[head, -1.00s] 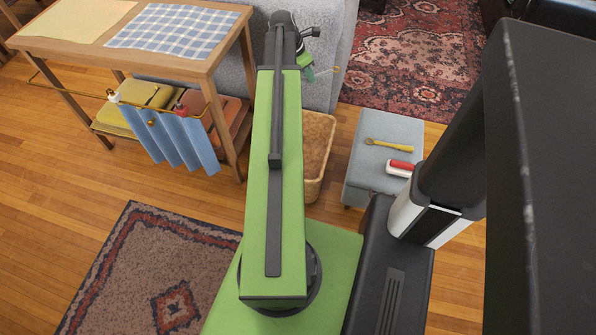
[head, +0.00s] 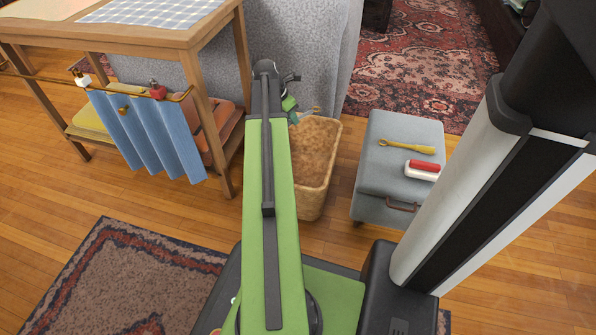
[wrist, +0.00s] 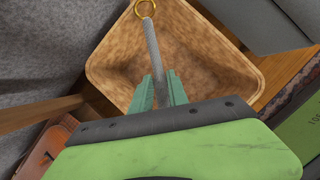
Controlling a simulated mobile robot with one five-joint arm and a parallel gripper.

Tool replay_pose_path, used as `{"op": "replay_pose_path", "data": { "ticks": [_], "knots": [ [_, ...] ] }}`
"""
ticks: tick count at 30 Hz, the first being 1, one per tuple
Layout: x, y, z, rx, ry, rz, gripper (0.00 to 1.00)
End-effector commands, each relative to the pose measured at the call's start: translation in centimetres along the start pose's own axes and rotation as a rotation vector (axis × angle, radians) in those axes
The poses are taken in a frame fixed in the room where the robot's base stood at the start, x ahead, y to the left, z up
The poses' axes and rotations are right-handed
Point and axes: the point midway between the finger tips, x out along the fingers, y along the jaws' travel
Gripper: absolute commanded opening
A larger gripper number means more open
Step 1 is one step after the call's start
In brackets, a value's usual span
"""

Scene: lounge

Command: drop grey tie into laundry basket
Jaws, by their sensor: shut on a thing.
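The grey tie (wrist: 153,47) shows as a thin grey strip with a gold ring at its end. My gripper (wrist: 161,88) is shut on it. The laundry basket (wrist: 205,62) is a tan, woven-looking box with an open top; the tie and fingertips are over its opening in the wrist view. In the head view the basket (head: 315,203) stands on the floor just right of my arm, and my gripper (head: 293,116) is at its far left rim. The tie is very small there. I see nothing lying in the visible part of the basket.
A grey sofa (head: 300,50) is behind the basket. A wooden table (head: 215,45) with a blue cloth (head: 150,135) on its rail stands left. A grey ottoman (head: 380,185) at right carries a yellow-handled tool (head: 407,147) and a red-and-white roller (head: 422,170).

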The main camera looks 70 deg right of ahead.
Motion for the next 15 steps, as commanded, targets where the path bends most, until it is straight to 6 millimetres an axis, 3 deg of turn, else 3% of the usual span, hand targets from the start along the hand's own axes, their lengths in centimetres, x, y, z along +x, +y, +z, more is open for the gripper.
{"op": "replay_pose_path", "data": {
  "ticks": [9,15],
  "knots": [
    [4.2,-0.1,-1.7,0.001,0.000,0.000,0.00],
    [5.5,-0.1,-2.2,0.002,0.000,-0.001,0.00]
  ]
}}
